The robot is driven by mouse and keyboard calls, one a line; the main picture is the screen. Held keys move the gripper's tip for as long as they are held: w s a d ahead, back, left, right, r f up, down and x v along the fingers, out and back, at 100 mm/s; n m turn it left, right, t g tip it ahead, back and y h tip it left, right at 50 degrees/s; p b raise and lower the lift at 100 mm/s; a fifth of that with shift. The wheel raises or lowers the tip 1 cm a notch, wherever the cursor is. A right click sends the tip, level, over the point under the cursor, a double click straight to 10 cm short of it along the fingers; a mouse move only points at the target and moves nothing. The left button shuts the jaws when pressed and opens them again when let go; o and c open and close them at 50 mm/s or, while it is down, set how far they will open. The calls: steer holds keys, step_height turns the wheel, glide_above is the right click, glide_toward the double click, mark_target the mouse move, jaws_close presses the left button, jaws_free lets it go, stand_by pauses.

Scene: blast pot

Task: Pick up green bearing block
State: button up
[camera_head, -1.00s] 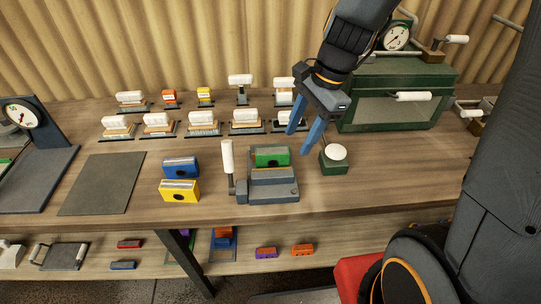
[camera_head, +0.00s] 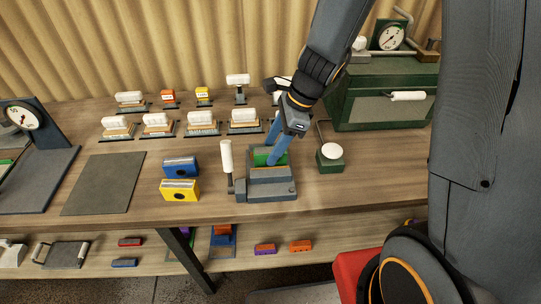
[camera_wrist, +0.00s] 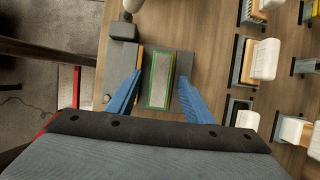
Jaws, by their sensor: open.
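The green bearing block (camera_head: 260,160) sits in a grey clamp fixture (camera_head: 270,189) on the bench, partly hidden by my fingers in the head view. In the wrist view, the green block (camera_wrist: 160,80) shows a pale grey top with a green rim. My gripper (camera_head: 271,156) is over the fixture with its blue fingers pointing down. In the wrist view, my gripper (camera_wrist: 160,78) is open, with one finger on each side of the block and a gap on both sides. How far the fingertips reach down beside the block is hard to tell.
A white-handled lever (camera_head: 227,160) stands at the fixture's left. A blue block (camera_head: 181,167) and a yellow block (camera_head: 180,191) are further left. A green box with a white knob (camera_head: 331,158) is close on the right. Rows of white-topped items stand behind.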

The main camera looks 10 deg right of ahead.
steer(key=shift+f, duration=0.1)
jaws_close()
stand_by(0.4)
